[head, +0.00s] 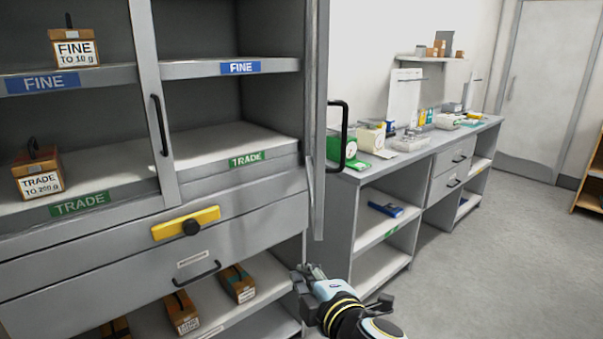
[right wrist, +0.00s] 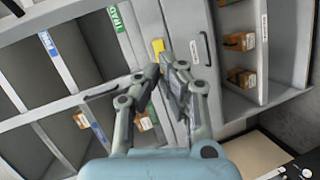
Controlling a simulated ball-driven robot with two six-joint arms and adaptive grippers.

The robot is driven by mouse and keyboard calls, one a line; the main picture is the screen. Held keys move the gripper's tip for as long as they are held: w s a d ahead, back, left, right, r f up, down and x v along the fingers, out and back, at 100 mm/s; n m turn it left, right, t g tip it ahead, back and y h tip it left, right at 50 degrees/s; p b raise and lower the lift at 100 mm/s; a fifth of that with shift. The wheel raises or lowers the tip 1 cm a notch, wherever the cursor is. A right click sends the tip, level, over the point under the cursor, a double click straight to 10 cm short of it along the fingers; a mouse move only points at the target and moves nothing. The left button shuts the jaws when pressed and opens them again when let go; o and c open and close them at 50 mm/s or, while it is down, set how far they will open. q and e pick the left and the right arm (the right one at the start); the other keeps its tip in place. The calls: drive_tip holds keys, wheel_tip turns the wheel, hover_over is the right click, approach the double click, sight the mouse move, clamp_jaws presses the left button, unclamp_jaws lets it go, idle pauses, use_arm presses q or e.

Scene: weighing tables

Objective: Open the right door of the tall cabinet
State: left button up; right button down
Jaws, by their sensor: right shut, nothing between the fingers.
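The tall grey cabinet (head: 230,205) fills the left of the head view. Its right door (head: 318,130) stands swung out, seen nearly edge-on, with a black handle (head: 343,135) on its outer face. The right compartment is uncovered. The upright frame with another black handle (head: 158,125) stands at the middle of the cabinet. My right gripper (head: 306,272) is low, below the door's lower end, shut and empty. In the right wrist view its fingers (right wrist: 164,72) are together in front of the cabinet. I see no contact with the door. My left gripper is not in view.
A yellow bar with a black knob (head: 186,223) is on the cabinet front, above a drawer handle (head: 197,273). Boxes (head: 182,312) stand on the low shelf. A grey bench (head: 345,215) with scales stands right of the door. Open floor (head: 480,260) lies at the right.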

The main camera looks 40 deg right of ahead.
wheel_tip(320, 180, up, 16)
drive_tip(key=w+f+n+t+h+p, duration=0.1)
drive_tip(key=w+n+t+p, duration=0.1)
drive_tip(key=t, duration=0.1)
drive_tip(key=d+p+x, duration=0.1)
drive_tip(key=p+x, duration=0.1)
drive_tip(key=x, duration=0.8)
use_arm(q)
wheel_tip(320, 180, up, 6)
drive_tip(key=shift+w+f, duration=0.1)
use_arm(e)
drive_tip(key=s+d, duration=0.2)
drive_tip(key=s, duration=0.1)
drive_tip(key=shift+d, duration=0.4)
drive_tip(key=shift+w, duration=0.1)
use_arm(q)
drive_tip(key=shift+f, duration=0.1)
use_arm(e)
drive_tip(key=shift+d, duration=0.1)
